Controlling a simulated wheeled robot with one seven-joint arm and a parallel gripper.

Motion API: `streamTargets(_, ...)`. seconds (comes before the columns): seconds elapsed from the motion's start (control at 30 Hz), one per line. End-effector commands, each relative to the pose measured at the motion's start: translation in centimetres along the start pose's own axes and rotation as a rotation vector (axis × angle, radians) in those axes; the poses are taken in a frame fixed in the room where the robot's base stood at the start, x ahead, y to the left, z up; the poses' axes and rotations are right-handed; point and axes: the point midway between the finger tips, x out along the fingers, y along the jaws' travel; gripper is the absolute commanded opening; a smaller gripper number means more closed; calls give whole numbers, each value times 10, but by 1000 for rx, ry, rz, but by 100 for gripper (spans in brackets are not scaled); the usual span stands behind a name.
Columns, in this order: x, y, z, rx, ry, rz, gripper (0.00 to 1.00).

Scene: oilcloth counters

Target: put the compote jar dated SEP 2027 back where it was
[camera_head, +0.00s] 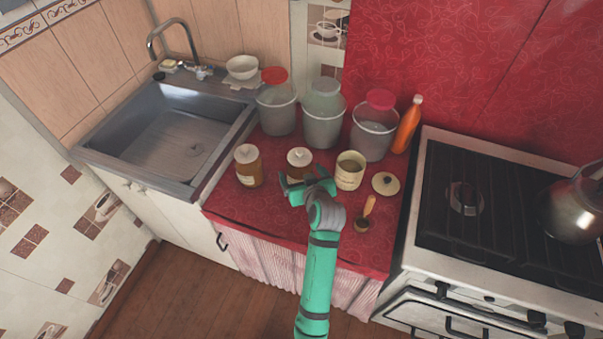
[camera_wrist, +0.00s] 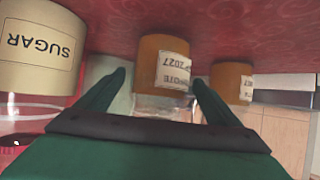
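The compote jar (camera_head: 299,162) is amber with a pale lid and stands on the red counter, partly hidden behind my gripper. In the wrist view, which is upside down, its label on the jar (camera_wrist: 163,65) reads "2027", with the month cut to a final "P". My gripper (camera_head: 306,181) is open just in front of this jar. In the wrist view the fingers of my gripper (camera_wrist: 158,84) are on either side of the jar, with a visible gap at the left finger. A similar amber jar (camera_head: 248,170) stands to the left; its label is not readable.
An open cream SUGAR canister (camera_head: 349,172) stands close on the right, with its loose lid (camera_head: 386,184) and a wooden-handled tool (camera_head: 366,212) beyond. Several lidded buckets (camera_head: 323,125) and an orange bottle (camera_head: 407,127) line the back. The sink is left, the stove right.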

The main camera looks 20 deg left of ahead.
Motion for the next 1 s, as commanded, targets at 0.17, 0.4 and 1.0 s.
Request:
streamTargets(0.17,-6,0,-3,0,1,1,87)
streamTargets(0.4,-47,0,-3,1,2,2,87)
streamTargets(1.0,-122,0,4,13,1,10,87)
